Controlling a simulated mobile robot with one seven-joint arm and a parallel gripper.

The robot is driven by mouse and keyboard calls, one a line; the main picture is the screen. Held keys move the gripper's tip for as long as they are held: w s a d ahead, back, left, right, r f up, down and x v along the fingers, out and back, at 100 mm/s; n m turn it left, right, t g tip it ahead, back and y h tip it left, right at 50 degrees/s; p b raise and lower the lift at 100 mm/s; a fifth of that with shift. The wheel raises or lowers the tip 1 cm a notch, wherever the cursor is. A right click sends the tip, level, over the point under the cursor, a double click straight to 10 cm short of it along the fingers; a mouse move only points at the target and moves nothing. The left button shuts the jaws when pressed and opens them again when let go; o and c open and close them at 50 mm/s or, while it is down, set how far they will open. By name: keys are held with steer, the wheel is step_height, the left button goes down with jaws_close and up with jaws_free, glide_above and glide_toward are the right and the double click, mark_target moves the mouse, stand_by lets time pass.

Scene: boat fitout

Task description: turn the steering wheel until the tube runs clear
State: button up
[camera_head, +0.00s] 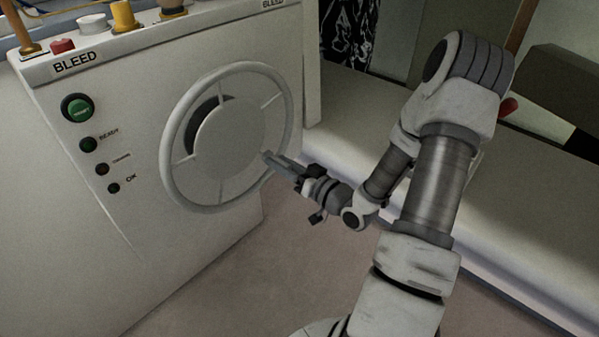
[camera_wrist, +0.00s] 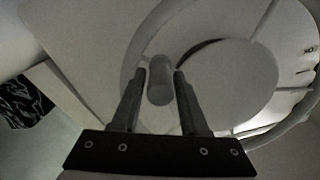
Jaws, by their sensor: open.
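The steering wheel (camera_head: 228,142) is off-white, with a ring rim, thin spokes and a broad flat hub, on the front face of the console marked BLEED. In the wrist view its hub disc (camera_wrist: 232,78) fills the right side. My gripper (camera_head: 268,157) is at the lower right part of the wheel, its fingers pointing at it. In the wrist view the fingers (camera_wrist: 160,74) are apart, with a rounded grey knob (camera_wrist: 158,92) showing between them. I cannot tell whether they touch it. I cannot make out the tube or its contents for certain.
The console face has a green button (camera_head: 78,109) and small lamps, one labelled OK (camera_head: 114,188). A red button (camera_head: 61,46), a white cap (camera_head: 91,25) and a yellow part (camera_head: 123,16) sit on top. A pale bench (camera_head: 370,150) lies right; floor (camera_head: 200,290) shows below.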

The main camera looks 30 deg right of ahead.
steer(key=p+v, duration=0.2)
steer(key=v, duration=1.5)
steer(key=shift+p, duration=0.3)
